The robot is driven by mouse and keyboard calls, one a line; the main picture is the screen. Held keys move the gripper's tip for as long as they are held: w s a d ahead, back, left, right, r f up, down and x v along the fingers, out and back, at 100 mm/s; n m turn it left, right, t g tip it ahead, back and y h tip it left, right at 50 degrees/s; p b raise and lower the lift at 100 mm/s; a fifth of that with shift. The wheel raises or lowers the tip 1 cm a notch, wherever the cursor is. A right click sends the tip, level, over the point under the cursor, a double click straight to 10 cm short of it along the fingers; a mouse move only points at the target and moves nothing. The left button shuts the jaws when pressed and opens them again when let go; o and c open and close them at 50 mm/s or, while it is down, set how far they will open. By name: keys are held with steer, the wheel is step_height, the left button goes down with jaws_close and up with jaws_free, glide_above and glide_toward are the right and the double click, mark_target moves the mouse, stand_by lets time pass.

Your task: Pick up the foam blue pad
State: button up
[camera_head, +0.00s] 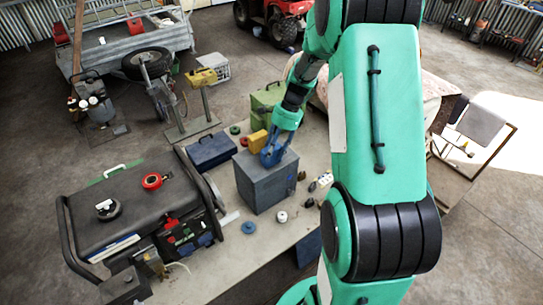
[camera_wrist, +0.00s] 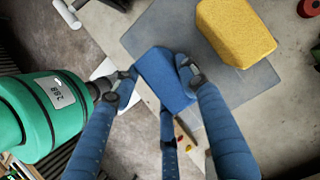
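The foam blue pad (camera_wrist: 163,80) is a flat blue block over the near corner of the grey box top in the wrist view. I cannot tell if it still touches the box. My gripper (camera_wrist: 158,70) has its blue fingers on either side of the pad. Their tips appear to touch its left and right edges, and the fingers partly hide it. In the head view my gripper (camera_head: 272,155) points down over the grey box (camera_head: 266,187). The pad is hard to tell from the blue fingers there.
A yellow foam block (camera_wrist: 237,32) lies close beyond the pad on the box; it also shows in the head view (camera_head: 258,137). A dark blue toolbox (camera_head: 211,151), a green case (camera_head: 266,97) and a generator (camera_head: 135,215) stand nearby on the bench. A white spool (camera_head: 282,216) lies in front.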

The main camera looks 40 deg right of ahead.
steer(key=shift+r, duration=0.15)
stand_by(0.3)
steer(key=shift+r, duration=0.5)
steer(key=shift+s+a+r, duration=0.1)
steer(key=shift+s+r, duration=0.1)
steer(key=shift+r, duration=0.4)
steer(key=shift+s+a+r, duration=0.1)
steer(key=shift+s+r, duration=0.05)
steer(key=shift+r, duration=0.4)
steer(key=s+a, duration=0.1)
steer(key=s, duration=0.3)
steer(key=s+a+r, duration=0.1)
steer(key=s+a, duration=0.1)
steer(key=s, duration=0.3)
steer(key=s+a, duration=0.2)
steer(key=s, duration=0.3)
steer(key=shift+s+a+r+b, duration=0.1)
steer(key=shift+a+r+b, duration=0.1)
steer(key=shift+a+b, duration=0.1)
